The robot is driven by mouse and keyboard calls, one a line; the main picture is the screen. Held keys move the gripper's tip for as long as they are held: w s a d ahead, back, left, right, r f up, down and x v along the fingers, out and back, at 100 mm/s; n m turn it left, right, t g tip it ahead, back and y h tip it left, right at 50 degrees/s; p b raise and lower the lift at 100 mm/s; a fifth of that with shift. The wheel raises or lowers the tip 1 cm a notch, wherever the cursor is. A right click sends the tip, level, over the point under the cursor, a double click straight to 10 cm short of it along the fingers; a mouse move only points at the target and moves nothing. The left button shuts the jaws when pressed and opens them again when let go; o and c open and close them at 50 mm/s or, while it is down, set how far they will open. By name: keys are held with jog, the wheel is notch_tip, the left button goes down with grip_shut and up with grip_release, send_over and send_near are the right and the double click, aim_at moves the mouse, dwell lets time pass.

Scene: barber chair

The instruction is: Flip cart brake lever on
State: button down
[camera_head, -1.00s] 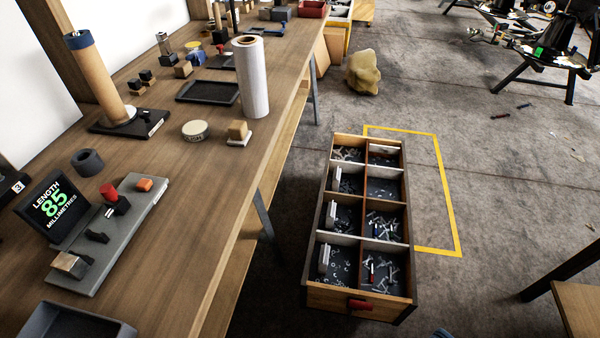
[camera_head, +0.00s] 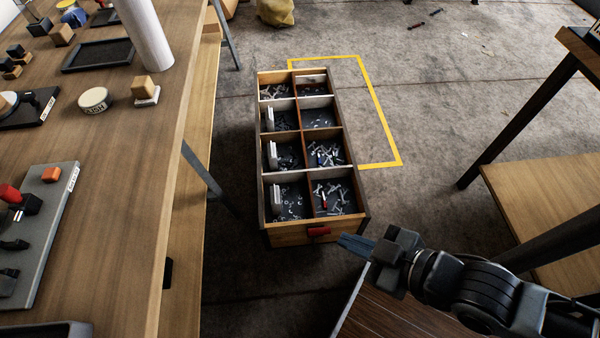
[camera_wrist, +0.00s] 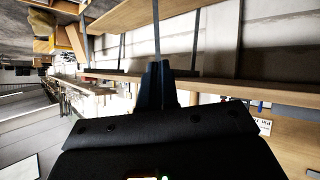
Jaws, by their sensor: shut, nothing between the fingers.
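The cart (camera_head: 262,195) is a wooden box with several compartments of small metal parts, standing on the floor in the middle of the head view. A red lever (camera_head: 318,231) sits on its near end face. My gripper (camera_head: 340,239) is to the right of the lever, its blue-grey fingertips shut and pointing left towards it. In the picture a small gap shows between fingertips and lever; the depth between them is hard to judge. In the wrist view my shut fingers (camera_wrist: 157,85) show in the middle, with nothing between them. The cart and lever cannot be made out there.
A long wooden workbench (camera_head: 140,150) with tools runs along the left. A yellow floor outline (camera_head: 385,120) lies behind and right of the cart. A wooden table (camera_head: 540,180) with dark legs stands at the right. Bare floor lies between cart and table.

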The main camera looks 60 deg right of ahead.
jog(key=w+d+f+n+g+b, duration=0.1)
jog(key=w+d+f+g, duration=0.2)
jog(key=f, duration=0.5)
jog(key=w+d+f+n+g+b, duration=0.1)
jog(key=w+d+f+g+b, duration=0.1)
jog(key=w+f, duration=0.35)
jog(key=w+d+f+n+g+b, duration=0.1)
jog(key=w+d+f+g, duration=0.15)
jog(key=f, duration=0.75)
jog(key=w+d+n+g+y+b, duration=0.3)
jog(key=w+d+g, duration=0.3)
jog(key=d, duration=0.6)
jog(key=shift+w+d+r+y, duration=0.15)
jog(key=shift+r+y, duration=0.25)
jog(key=shift+y, duration=0.1)
jog(key=b+x, duration=0.3)
jog(key=x, duration=0.6)
jog(key=shift+f, duration=0.25)
jog(key=shift+s+a+f, duration=0.3)
jog(key=shift+s+a, duration=0.4)
jog(key=shift+a, duration=0.15)
jog(key=shift+s+a+f, duration=0.35)
jog(key=shift+s+a, duration=0.3)
jog(key=shift+a, duration=0.25)
